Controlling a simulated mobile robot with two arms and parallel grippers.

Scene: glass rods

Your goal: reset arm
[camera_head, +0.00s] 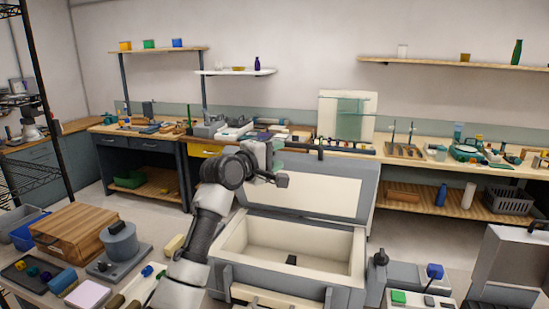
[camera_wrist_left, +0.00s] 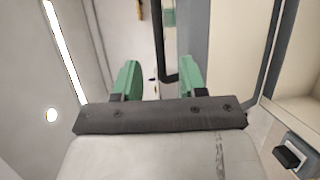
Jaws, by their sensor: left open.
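My left arm rises from the bottom of the head view, and my left gripper (camera_head: 277,166) is raised in front of the open lid of a grey chest. In the left wrist view my left gripper (camera_wrist_left: 159,82) shows two green fingers standing apart, with nothing between them. My right gripper is not in view.
A wooden box (camera_head: 72,232) and a grey round device (camera_head: 120,243) stand at the left. A cluttered workbench (camera_head: 395,160) runs along the back wall.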

